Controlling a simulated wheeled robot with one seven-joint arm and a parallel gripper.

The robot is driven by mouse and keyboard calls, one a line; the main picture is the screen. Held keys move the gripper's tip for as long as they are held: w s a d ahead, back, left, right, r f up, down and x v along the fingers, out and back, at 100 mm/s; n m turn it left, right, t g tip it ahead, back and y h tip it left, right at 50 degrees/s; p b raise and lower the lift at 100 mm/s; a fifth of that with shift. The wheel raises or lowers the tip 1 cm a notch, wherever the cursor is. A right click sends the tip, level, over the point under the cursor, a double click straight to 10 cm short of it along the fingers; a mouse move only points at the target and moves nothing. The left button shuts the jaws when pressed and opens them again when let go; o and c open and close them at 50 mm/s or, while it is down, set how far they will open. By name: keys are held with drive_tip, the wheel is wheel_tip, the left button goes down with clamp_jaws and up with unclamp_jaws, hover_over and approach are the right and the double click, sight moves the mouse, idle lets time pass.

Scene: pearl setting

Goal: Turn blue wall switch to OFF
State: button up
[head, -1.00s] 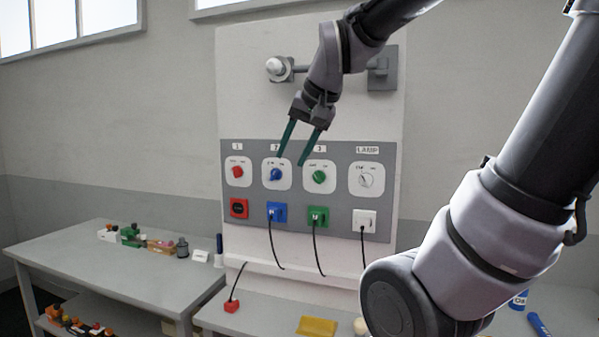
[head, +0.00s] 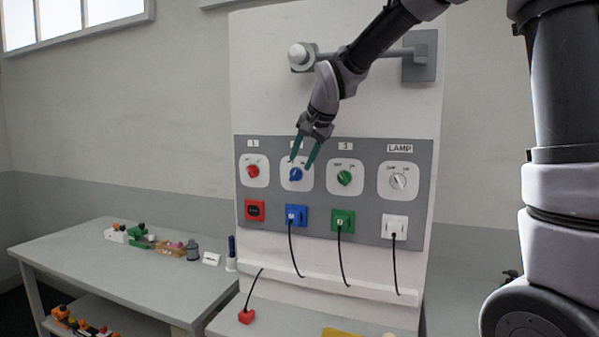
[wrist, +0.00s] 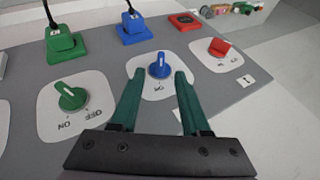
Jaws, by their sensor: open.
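The blue switch (head: 296,174) is a round knob on a white plate, second from the left in the upper row of the grey wall panel. In the wrist view the blue knob (wrist: 160,68) shows a pale pointer line; its label is partly hidden by my fingers, so I cannot tell its setting. My gripper (head: 300,164) is open with dark green fingers, its tips at the upper part of the blue switch's plate. In the wrist view my gripper (wrist: 160,74) has one finger on each side of the knob. Contact cannot be told.
The red switch (head: 252,172) and green switch (head: 344,178) flank the blue one, with a white lamp switch (head: 398,181) farther right. Sockets sit below, including a blue plug (head: 296,215) with a hanging cord. A horizontal bar (head: 365,55) crosses above the panel.

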sight(295, 172)
drive_tip(key=shift+x, duration=2.75)
drive_tip(key=shift+a, duration=0.15)
drive_tip(key=shift+s, duration=0.1)
clamp_jaws()
